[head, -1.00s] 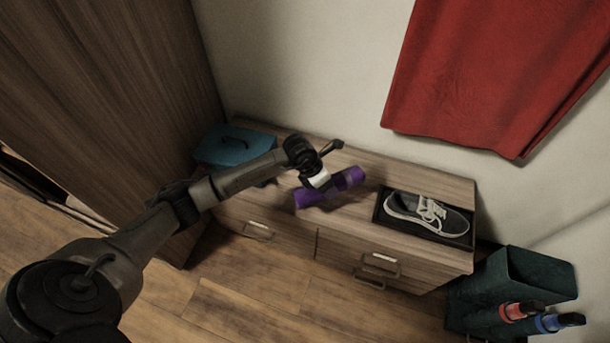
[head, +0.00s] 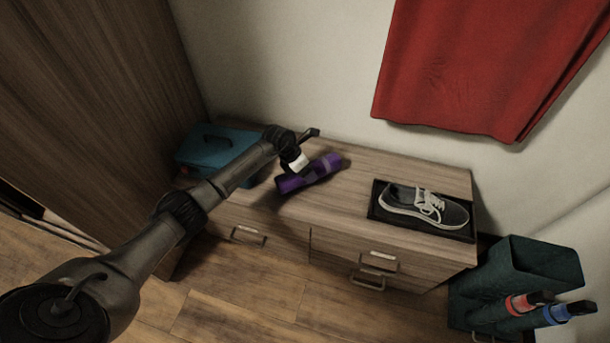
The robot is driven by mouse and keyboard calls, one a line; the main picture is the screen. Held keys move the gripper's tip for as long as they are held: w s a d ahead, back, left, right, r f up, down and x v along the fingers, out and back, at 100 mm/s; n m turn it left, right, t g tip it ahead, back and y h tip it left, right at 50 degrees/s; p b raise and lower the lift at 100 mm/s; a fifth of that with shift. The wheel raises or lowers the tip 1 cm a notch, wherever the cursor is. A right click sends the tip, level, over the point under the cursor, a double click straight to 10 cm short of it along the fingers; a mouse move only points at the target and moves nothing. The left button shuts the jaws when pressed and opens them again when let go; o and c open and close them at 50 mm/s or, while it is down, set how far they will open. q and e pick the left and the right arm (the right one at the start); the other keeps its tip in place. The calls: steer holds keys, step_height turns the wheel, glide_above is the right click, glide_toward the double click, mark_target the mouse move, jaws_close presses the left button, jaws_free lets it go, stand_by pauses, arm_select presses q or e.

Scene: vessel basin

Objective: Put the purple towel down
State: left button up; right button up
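The purple towel (head: 328,166) is a rolled bundle over the left-middle part of the wooden cabinet top (head: 352,205). My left gripper (head: 311,172) comes in from the left and is shut around the middle of the towel. The fingers are small and partly hidden against it. A shadow lies on the cabinet top to the left of and below the towel; I cannot tell whether the towel touches the surface. My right gripper is not in view.
A blue case (head: 205,150) sits at the cabinet's left end. A dark tray (head: 377,213) with a sneaker (head: 400,203) is at the right. A dark green bin (head: 535,262) and red- and blue-banded items stand lower right. A red cloth (head: 460,70) hangs above.

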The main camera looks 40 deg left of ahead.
arm_select(q)
steer(key=shift+f, duration=0.75)
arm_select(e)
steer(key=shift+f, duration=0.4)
arm_select(q)
steer(key=shift+f, duration=0.15)
steer(key=o, duration=1)
steer(key=shift+c, duration=0.2)
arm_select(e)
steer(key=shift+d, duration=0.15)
